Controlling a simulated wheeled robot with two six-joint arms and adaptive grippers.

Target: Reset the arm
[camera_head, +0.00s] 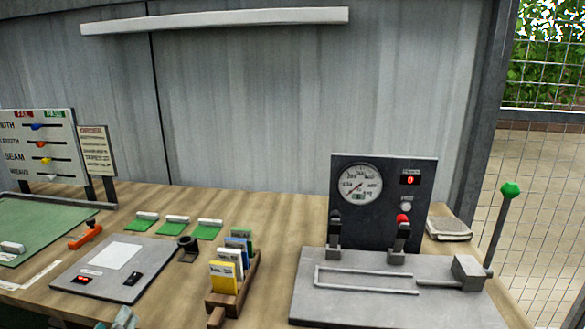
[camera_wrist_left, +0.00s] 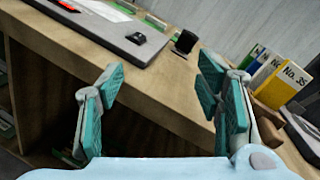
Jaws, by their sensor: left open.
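My left gripper (camera_head: 119,319) just enters the bottom edge of the head view, in front of the bench. In the left wrist view my left gripper (camera_wrist_left: 160,95) is open, with its teal-padded fingers wide apart and nothing between them. The bench's front edge lies behind the fingers. A lever arm with a green knob (camera_head: 510,190) stands tilted at the right end of the grey gauge machine (camera_head: 350,306), far from my left gripper. My right gripper is not in view.
On the wooden bench (camera_head: 278,235) stand a holder with several cards (camera_head: 224,278), a grey scale plate (camera_head: 140,262), a dark cup (camera_head: 188,248) and several green pads with white clips. The card holder (camera_wrist_left: 268,92) and the cup (camera_wrist_left: 185,42) are beyond my fingers in the wrist view.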

